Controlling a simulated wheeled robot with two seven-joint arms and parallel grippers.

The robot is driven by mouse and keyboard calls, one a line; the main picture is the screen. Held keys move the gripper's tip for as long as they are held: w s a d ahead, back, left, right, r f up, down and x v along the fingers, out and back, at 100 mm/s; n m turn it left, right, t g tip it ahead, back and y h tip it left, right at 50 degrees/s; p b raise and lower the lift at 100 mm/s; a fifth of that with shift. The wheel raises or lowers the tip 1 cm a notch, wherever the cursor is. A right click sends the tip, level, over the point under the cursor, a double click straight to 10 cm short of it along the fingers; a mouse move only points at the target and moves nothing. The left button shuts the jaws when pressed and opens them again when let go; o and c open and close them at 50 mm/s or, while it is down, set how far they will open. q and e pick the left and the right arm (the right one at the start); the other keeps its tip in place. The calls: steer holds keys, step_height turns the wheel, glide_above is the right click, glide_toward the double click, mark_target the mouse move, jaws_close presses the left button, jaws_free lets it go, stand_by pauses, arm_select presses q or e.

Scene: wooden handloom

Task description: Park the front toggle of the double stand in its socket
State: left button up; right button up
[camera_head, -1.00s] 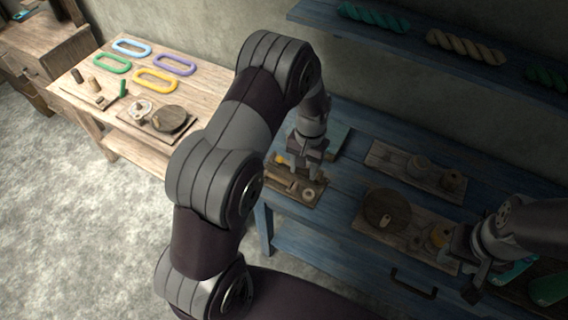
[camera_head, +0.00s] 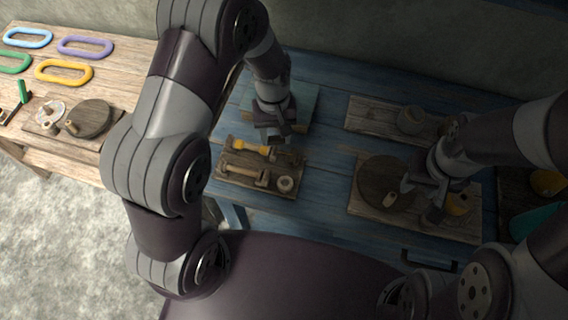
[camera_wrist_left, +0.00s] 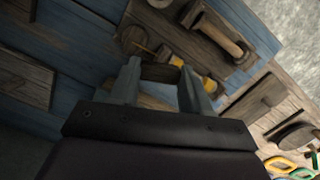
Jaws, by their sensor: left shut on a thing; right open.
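My left gripper (camera_head: 272,132) is over the back edge of the small tool board (camera_head: 238,188) on the blue table. Its fingers are shut on a small brown wooden piece (camera_wrist_left: 160,73), which shows between the fingertips in the left wrist view. I cannot tell whether this is the toggle or whether it touches anything below. My right gripper (camera_head: 425,196) is open, low over the wide board (camera_head: 364,212) with a dark disc (camera_head: 383,178) and a light peg (camera_head: 390,199). Which board is the double stand, and where its socket is, I cannot tell.
The tool board holds a yellow-handled tool (camera_head: 250,147), a wooden spool (camera_head: 243,172) and a pale ring (camera_head: 285,184). Another board (camera_head: 375,116) lies behind. A wooden table (camera_head: 100,64) at left carries coloured loops and a disc board. Blue tabletop (camera_head: 325,165) is bare between boards.

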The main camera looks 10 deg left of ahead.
arm_select(q)
steer(key=s+d+f+n+b, duration=0.1)
steer(key=s+d+f+n, duration=0.1)
steer(key=n, duration=0.1)
steer(key=s+d+f+n+b, duration=0.1)
steer(key=s, duration=0.1)
steer(key=shift+n+b, duration=0.3)
steer(key=shift+b, duration=0.05)
steer(key=s+n, duration=0.2)
steer(key=s+d, duration=0.1)
steer(key=shift+s+r+n+h, duration=0.1)
steer(key=shift+r+n+h, duration=0.2)
steer(key=shift+r+n, duration=0.1)
steer(key=shift+s+f, duration=0.1)
steer(key=shift+s, duration=0.1)
steer(key=f+b, duration=0.2)
steer(key=b, duration=0.1)
steer(key=shift+w+f, duration=0.2)
steer(key=shift+f, duration=0.15)
steer(key=shift+f+b, duration=0.55)
steer(key=shift+f, duration=0.3)
steer(key=o, duration=1.2)
steer(key=shift+c, duration=0.2)
arm_select(e)
step_height(320, 180, down, 9)
steer(key=shift+w+d+r, duration=0.15)
